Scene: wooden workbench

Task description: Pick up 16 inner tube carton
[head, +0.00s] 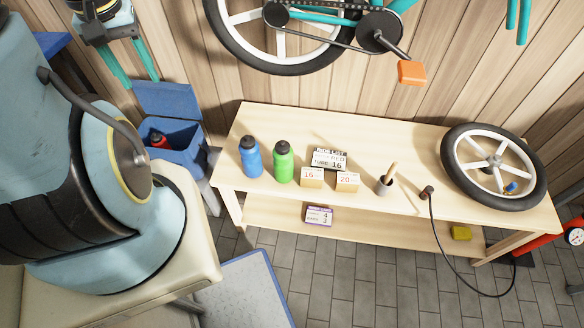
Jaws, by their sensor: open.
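The 16 inner tube carton (312,179) is a small tan box with a white label reading 16. It stands upright on the wooden workbench (400,152), near its front edge. A similar carton marked 20 (347,182) stands just to its right, with a narrow gap. A card (328,158) stands behind them, its last line seeming to read TUBE 16. My gripper (141,84) is at the top left, with two teal fingers apart and nothing between them. It is well away from the cartons.
Blue (250,158) and green (283,163) bottles stand left of the carton. A cup with a wooden handle (385,184), a pump hose end (427,191) and a wheel (494,166) are to the right. A purple-edged card (319,215) is on the lower shelf. A blue bin (177,145) stands left.

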